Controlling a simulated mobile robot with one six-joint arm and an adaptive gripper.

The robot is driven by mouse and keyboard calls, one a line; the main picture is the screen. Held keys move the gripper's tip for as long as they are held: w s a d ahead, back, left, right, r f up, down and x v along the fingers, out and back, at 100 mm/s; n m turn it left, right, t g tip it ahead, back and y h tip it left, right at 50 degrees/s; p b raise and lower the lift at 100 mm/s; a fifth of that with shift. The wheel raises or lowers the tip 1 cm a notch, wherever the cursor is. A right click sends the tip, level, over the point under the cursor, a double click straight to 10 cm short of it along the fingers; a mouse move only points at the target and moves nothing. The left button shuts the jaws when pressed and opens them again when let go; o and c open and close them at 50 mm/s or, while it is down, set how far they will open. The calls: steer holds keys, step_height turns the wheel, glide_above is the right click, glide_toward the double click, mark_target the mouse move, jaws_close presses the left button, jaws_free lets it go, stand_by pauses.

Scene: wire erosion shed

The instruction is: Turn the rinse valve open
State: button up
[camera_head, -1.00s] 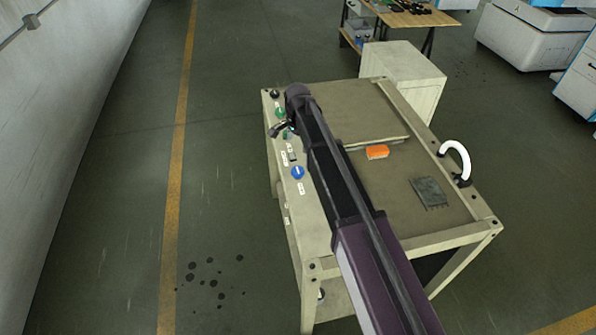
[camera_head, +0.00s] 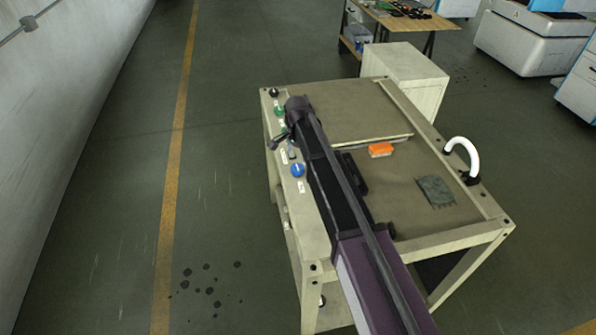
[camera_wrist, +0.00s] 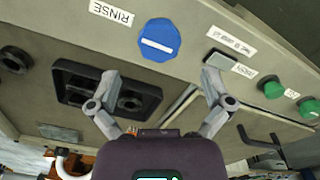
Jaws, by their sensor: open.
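The rinse valve is a round blue knob (camera_head: 297,170) with a white bar, on the bench's left front panel in the head view. In the wrist view the blue knob (camera_wrist: 159,39) sits beside a label reading RINSE (camera_wrist: 111,13), and its white bar lies roughly along the panel, slightly tilted. My gripper (camera_wrist: 160,84) is open, its two fingers spread wide and empty. The knob appears beyond and between the fingertips, with no contact visible. In the head view my gripper (camera_head: 282,138) is small and dark, above the panel near the knob, partly hidden by my arm.
On the bench lie an orange block (camera_head: 381,150) and a grey plate (camera_head: 436,191). A white hose (camera_head: 462,155) arches at the right edge.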

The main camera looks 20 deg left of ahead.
mark_target(297, 167)
steer(key=shift+f+b, duration=2.25)
steer(key=shift+f, duration=0.3)
steer(key=c, duration=1.1)
